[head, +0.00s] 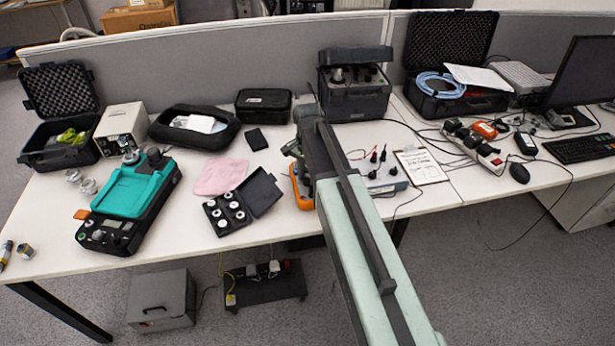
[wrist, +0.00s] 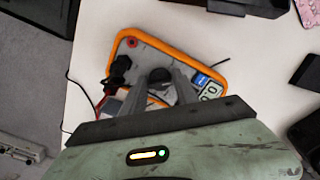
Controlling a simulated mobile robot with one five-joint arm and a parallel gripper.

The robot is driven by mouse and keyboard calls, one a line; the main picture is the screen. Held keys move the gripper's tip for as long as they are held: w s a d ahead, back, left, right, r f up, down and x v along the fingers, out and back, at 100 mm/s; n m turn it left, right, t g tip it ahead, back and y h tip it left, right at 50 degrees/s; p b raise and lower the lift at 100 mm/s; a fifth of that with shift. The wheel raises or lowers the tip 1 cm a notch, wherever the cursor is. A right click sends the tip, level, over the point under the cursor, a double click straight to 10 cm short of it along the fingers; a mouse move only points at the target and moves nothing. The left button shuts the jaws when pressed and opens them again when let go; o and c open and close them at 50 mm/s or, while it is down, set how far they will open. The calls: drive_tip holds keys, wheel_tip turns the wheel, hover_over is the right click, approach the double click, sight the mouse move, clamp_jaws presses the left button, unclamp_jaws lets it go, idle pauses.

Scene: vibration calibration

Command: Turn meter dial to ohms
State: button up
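The meter (wrist: 214,74) lies face up on the table, with an orange rim, a grey face and a small display at its right. Its round black dial (wrist: 159,75) shows between my fingertips in the wrist view. My gripper (wrist: 160,86) is over the meter with its two fingers apart, one on each side of the dial. I cannot tell whether they touch it. The dial's pointer and markings are too small or hidden to read. In the head view the meter's orange edge (head: 300,188) shows beside my gripper (head: 297,160), and my arm covers much of the rest.
Black and red plugs with leads (wrist: 122,72) are at the meter's left. A black case with weights (head: 231,210) and a pink cloth (head: 219,176) lie left of it. A grey box with upright probes (head: 383,181) and a clipboard (head: 420,166) are at the right.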

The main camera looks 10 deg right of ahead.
sight(307, 178)
drive_tip(key=shift+o, duration=1.2)
wheel_tip(307, 178, up, 8)
drive_tip(key=p, duration=0.8)
drive_tip(key=shift+f, duration=0.1)
